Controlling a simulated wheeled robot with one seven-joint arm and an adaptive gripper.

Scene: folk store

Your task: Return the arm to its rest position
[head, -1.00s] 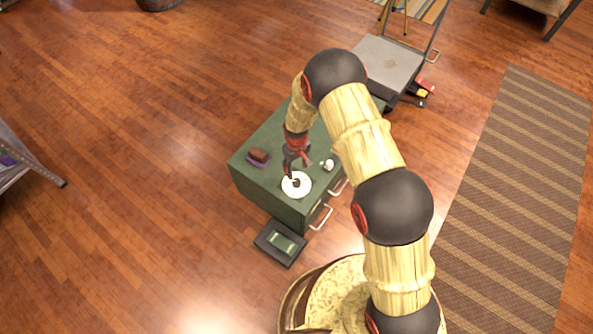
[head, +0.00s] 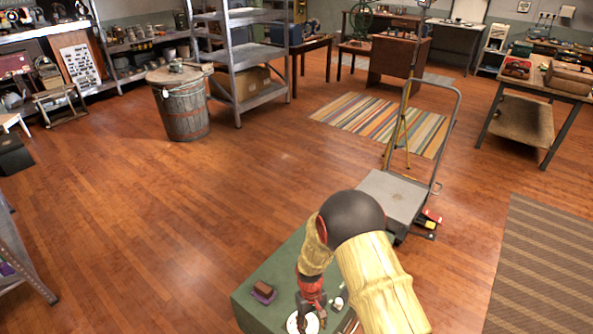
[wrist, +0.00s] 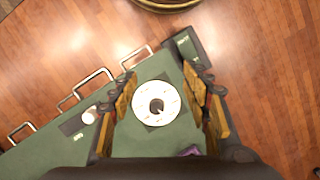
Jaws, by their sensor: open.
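My arm reaches forward from the bottom right in the head view, with its bamboo-like links and dark joint. My gripper (head: 311,303) points down over the green cabinet (head: 262,293). In the wrist view its two fingers (wrist: 163,106) are spread wide with nothing between the pads. Below them a white plate (wrist: 145,116) with a small dark object (wrist: 156,106) at its centre lies on the cabinet top. The plate (head: 292,325) is partly cut off at the bottom of the head view.
A brown block on a purple base (head: 264,290) and a small white item (head: 338,303) flank my gripper on the cabinet. A grey platform cart (head: 392,196) stands just behind. Cabinet handles (wrist: 95,82) stick out at one side. Wooden floor (head: 170,220) is free to the left.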

